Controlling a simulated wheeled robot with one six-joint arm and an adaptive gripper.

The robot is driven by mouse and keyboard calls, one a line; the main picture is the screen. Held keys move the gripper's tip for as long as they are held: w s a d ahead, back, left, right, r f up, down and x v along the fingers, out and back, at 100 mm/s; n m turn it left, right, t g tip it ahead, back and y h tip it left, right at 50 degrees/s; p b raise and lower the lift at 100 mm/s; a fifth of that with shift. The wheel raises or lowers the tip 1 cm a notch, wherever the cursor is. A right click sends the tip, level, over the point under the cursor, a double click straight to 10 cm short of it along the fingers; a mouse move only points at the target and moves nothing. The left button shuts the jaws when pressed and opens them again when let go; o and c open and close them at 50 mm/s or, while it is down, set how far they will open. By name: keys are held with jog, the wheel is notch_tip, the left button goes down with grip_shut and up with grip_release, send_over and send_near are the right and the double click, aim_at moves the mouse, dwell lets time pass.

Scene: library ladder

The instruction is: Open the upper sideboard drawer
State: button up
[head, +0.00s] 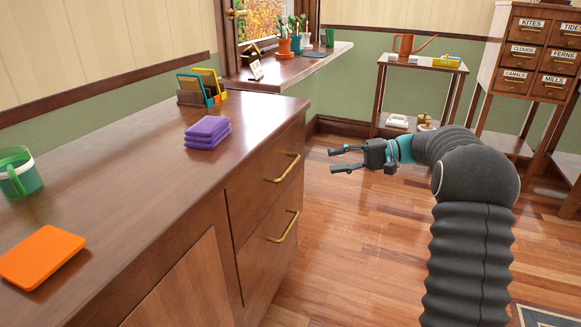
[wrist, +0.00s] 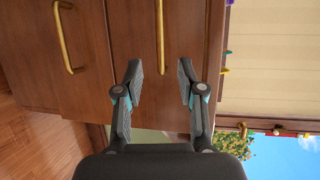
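The brown wooden sideboard (head: 190,235) has two stacked drawers at its right end, both shut. The upper drawer (head: 253,182) has a brass bar handle (head: 283,168). My gripper (head: 334,160) is open and empty, to the right of this handle and apart from it, its fingers pointing at the drawer front. In the wrist view, which is turned sideways, the upper handle (wrist: 160,30) lies ahead, in line with the gap between the open fingers (wrist: 159,75). The lower handle (wrist: 66,38) is to its left there. No handle is hidden.
Purple pads (head: 207,132), a card holder (head: 203,88), an orange pad (head: 43,256) and a green mug (head: 18,172) rest on the sideboard top. A shelf table (head: 423,66) and a card cabinet (head: 525,60) stand behind. The floor before the drawers is clear.

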aim_at(290, 166)
jog(key=a, duration=0.4)
jog(key=a+f, duration=0.1)
jog(key=a, duration=0.3)
jog(key=a+f, duration=0.1)
jog(key=a, duration=0.3)
jog(key=shift+s+a+f, duration=0.15)
jog(key=shift+s+a, duration=0.2)
grip_shut()
